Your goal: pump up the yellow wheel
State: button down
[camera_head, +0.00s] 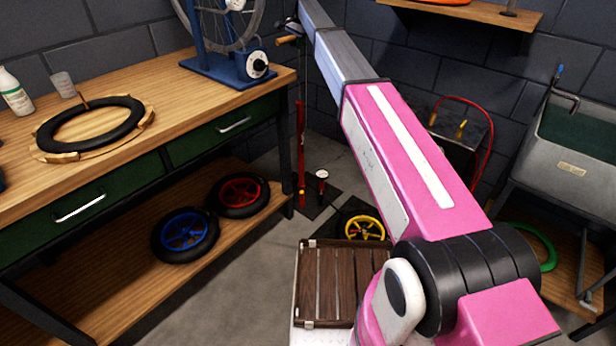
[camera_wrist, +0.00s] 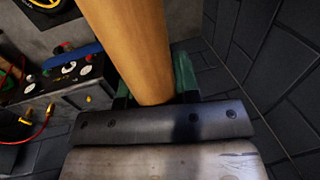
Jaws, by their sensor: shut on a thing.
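The yellow wheel (camera_head: 365,228) is on the floor beside the pump, partly hidden by my arm. Part of a yellow rim (camera_wrist: 45,4) shows at the top of the wrist view. The red floor pump (camera_head: 300,150) stands upright, with a round gauge (camera_head: 322,174) beside it. Its wooden handle (camera_head: 288,40) is at the top of a long rod, well above the red barrel. My gripper (camera_wrist: 152,92) is shut on the wooden handle (camera_wrist: 125,40). Whether a hose is joined to the wheel is too small to tell.
A wooden bench (camera_head: 180,85) stands at left, with a blue wheel (camera_head: 185,234) and a red wheel (camera_head: 240,194) on its lower shelf. A wooden slatted crate (camera_head: 328,285) is in front. A compressor with a red hose (camera_head: 484,150) and a grey sink (camera_head: 570,150) are at right.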

aim_at(298, 102)
jog(key=f, duration=2.5)
jog(key=shift+s+d+f, duration=0.15)
jog(key=shift+s+d, duration=0.05)
